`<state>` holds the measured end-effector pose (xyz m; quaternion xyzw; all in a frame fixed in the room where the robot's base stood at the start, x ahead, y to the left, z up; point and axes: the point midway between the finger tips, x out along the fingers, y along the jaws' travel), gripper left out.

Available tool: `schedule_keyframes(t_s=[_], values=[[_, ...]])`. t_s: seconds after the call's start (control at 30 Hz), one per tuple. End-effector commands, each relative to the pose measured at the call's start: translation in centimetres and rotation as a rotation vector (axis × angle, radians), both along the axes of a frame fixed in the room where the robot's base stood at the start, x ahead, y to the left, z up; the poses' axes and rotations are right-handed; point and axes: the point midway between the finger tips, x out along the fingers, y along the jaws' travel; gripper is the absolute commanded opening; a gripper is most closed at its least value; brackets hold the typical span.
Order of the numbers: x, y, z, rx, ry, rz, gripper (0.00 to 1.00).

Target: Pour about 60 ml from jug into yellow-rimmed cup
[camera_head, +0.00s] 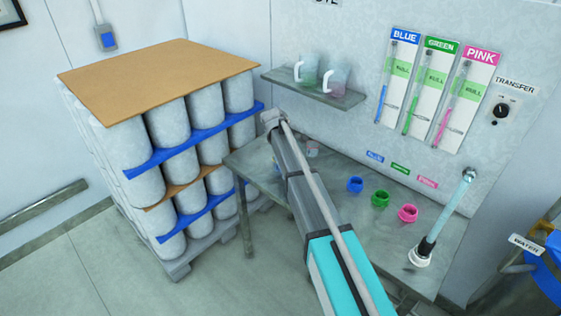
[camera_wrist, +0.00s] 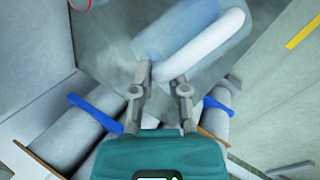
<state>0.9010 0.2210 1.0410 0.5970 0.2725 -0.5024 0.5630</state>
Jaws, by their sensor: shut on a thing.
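My gripper (camera_wrist: 165,80) is shut on the white handle of the jug in the wrist view. The jug (camera_wrist: 178,32) is translucent and bluish, blurred, and seen close up in front of the fingers. Its tilt and fill level cannot be told. In the head view my arm hides the gripper and most of what it holds. No yellow-rimmed cup can be made out. A round thing with a red rim (camera_wrist: 80,4) is cut off at the top left of the wrist view.
The steel table (camera_head: 395,250) bears blue (camera_head: 355,184), green (camera_head: 380,198) and pink (camera_head: 408,213) caps or cups. Two jugs, greenish (camera_head: 305,72) and pinkish (camera_head: 336,79), stand on the wall shelf (camera_head: 318,92). Stacked drums (camera_head: 170,125) stand left. A clear tube (camera_head: 447,215) stands at right.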

Motion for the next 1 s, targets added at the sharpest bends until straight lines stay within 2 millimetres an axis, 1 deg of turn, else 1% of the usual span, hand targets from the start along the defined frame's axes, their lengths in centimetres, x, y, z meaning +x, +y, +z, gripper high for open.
schedule_keyframes(t_s=[0.03, 0.2, 0.67, 1.0], values=[[-0.6, -0.3, -0.6, 0.011, -0.023, 0.000, 0.00], [-0.2, -0.1, -0.3, 0.018, -0.038, -0.001, 0.00], [-0.3, -0.2, -0.4, 0.019, -0.040, -0.001, 0.00], [-1.5, -0.8, -1.3, 0.059, -0.127, 0.000, 0.00]])
